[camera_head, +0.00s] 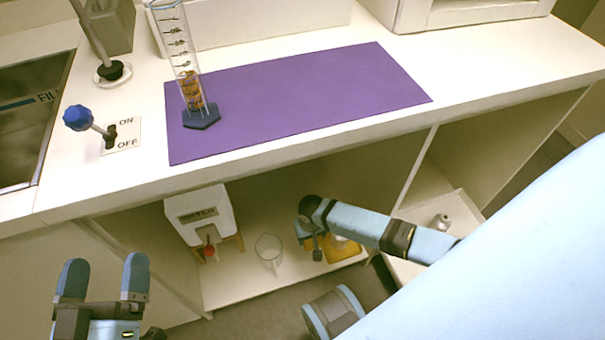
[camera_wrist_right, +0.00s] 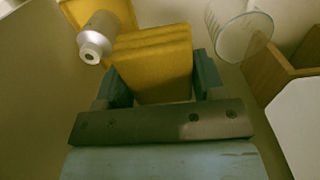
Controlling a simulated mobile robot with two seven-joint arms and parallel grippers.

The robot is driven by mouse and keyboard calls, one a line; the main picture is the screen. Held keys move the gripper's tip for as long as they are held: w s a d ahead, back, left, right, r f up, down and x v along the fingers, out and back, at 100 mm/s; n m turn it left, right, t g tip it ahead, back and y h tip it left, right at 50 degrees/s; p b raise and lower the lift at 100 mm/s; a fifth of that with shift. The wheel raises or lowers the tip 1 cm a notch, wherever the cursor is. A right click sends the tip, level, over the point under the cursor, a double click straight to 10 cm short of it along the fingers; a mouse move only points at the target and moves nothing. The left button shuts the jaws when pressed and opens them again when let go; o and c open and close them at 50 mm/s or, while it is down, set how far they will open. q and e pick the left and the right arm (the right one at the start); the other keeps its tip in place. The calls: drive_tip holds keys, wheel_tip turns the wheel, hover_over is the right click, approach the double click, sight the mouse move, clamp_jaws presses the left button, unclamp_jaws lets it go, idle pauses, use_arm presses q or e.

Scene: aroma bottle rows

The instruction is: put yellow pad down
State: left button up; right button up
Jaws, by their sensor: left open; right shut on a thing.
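The yellow pad (camera_wrist_right: 153,55), ridged on top, sits between the two blue fingers of my right gripper (camera_wrist_right: 153,82) in the right wrist view. The gripper is shut on it. In the head view my right gripper (camera_head: 312,243) is down in the open shelf under the counter, right of the clear glass. Yellow shows (camera_head: 345,252) beside and under the arm there; I cannot tell how much of it is the held pad. Whether the pad touches the shelf is unclear. My left gripper (camera_head: 103,280) is open and empty in front of the cabinet.
On the shelf stand a white container (camera_head: 200,214) on a wooden stand and a clear glass (camera_head: 268,250). A silver bottle (camera_wrist_right: 97,40) and another yellow surface (camera_wrist_right: 75,8) lie close to the pad. Above, a purple mat (camera_head: 320,95) holds a graduated cylinder (camera_head: 180,45).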

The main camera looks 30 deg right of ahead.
wheel_tip(320, 180, down, 11)
drive_tip(key=b, duration=0.8)
hover_over(310, 261)
wheel_tip(310, 261, down, 4)
drive_tip(key=shift+a+f, duration=0.1)
drive_tip(key=shift+f+b, duration=0.35)
drive_tip(key=shift+f, duration=0.05)
wheel_tip(310, 261, down, 4)
drive_tip(key=shift+r+b, duration=0.15)
drive_tip(key=shift+b, duration=1.1)
use_arm(q)
wheel_tip(310, 261, down, 8)
drive_tip(key=w+m+g, duration=0.1)
drive_tip(key=w+m, duration=0.1)
drive_tip(key=m, duration=0.2)
drive_tip(key=shift+w+a+f+g, duration=0.15)
drive_tip(key=shift+w+a+g, duration=0.15)
drive_tip(key=shift+a+g, duration=0.15)
